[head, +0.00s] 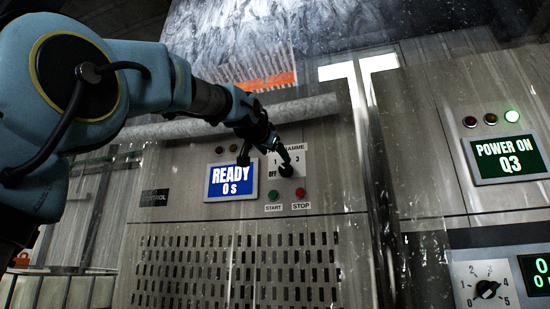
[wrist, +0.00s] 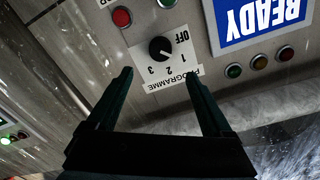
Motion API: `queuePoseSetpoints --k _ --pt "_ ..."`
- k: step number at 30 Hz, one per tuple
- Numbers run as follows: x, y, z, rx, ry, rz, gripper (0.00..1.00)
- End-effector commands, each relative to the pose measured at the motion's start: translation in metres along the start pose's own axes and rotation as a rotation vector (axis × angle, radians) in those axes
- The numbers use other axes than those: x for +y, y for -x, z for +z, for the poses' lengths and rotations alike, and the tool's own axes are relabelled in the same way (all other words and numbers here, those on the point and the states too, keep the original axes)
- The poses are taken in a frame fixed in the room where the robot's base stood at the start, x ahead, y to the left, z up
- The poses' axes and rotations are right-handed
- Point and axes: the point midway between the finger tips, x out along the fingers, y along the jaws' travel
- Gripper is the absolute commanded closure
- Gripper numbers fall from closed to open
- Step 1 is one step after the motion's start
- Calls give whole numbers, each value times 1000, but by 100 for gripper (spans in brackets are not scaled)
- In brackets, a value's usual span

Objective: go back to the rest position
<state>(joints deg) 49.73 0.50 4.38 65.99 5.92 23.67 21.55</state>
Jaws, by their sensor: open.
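My gripper (head: 265,163) is in front of the grey control panel, at the programme dial. In the wrist view its two dark fingers (wrist: 158,77) are spread apart with nothing between their tips. The black programme knob (wrist: 160,48) sits on a white plate marked OFF, 1, 2 and 3, just beyond the fingertips and apart from them. The picture there is upside down, and I cannot tell the knob's setting surely. In the head view my gripper partly covers the white dial plate (head: 297,158). My arm reaches in from the left.
A blue display (head: 231,181) reads READY 0 s. Green start (head: 273,196) and red stop (head: 301,195) buttons sit below the dial. A grey pipe (head: 290,112) runs above the panel. A right-hand panel has a POWER ON Q3 display (head: 505,158) and a numbered knob (head: 486,289).

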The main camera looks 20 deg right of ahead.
Motion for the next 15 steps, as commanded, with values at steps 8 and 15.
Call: queuePoseSetpoints --k 8,15 --pt "0 0 0 0 0 0 15" --pt "0 -5 14 -25 7 0 15"
